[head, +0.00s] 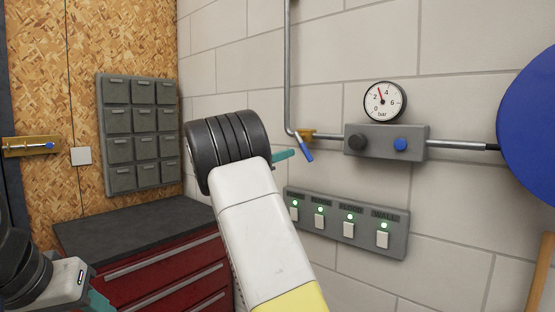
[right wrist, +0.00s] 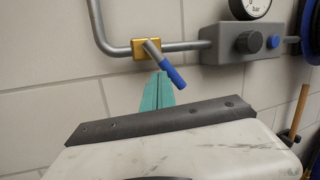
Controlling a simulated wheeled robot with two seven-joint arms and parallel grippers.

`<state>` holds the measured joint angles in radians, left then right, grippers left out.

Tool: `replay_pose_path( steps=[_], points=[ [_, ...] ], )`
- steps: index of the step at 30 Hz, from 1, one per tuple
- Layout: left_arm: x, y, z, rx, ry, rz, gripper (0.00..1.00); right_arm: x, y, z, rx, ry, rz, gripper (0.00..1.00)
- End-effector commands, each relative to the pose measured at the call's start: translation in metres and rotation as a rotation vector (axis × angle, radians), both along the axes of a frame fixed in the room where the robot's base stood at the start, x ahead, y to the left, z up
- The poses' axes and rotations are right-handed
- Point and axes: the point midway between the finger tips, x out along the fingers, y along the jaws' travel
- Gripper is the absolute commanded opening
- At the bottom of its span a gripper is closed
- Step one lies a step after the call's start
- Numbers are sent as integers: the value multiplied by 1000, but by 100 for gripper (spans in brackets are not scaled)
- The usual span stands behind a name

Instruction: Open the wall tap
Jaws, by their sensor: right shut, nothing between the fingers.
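The wall tap is a brass valve body (head: 305,135) on a grey pipe, with a lever ending in a blue grip (head: 307,155). The lever slants down and to the right, away from the pipe line. In the right wrist view the brass body (right wrist: 140,49) and blue grip (right wrist: 172,78) show clearly. My right gripper (head: 292,153) has its teal fingers shut and empty, just left of the blue grip. In the right wrist view its fingertips (right wrist: 160,77) are just below the brass body, beside the lever; I cannot tell whether they touch. My left gripper (head: 98,301) is partly visible at lower left.
A grey box with knobs (head: 376,145) and a pressure gauge (head: 385,101) sit right of the tap. A switch panel (head: 347,228) is below. A blue disc (head: 530,125) stands far right. A red drawer cabinet (head: 160,275) is at lower left, under grey wall bins (head: 140,135).

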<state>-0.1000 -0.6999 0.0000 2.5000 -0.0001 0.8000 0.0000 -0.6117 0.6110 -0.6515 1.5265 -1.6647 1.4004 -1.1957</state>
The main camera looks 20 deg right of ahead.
Motion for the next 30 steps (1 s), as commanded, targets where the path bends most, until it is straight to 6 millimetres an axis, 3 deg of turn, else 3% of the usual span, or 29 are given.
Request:
replay_pose_path(
  steps=[3, 9, 15, 20, 30],
  points=[
    [-5, -5, 0, 0, 0, 0, 46, 17, 28, -17, 15, -355, 7, 0],
    [-14, -14, 0, 1, 0, -1, 46, 27, 66, -52, 34, -872, 64, 0],
    [-18, -18, 0, 1, 0, -1, 46, 27, 82, -72, 44, -1105, 106, 0],
    [-18, -19, 0, 0, 0, -1, 46, 27, 73, -69, 46, -1130, 108, 0],
    [-18, -19, 0, 0, 0, 0, 46, 28, 8, -47, 45, -1129, 107, 0]
  ],
)
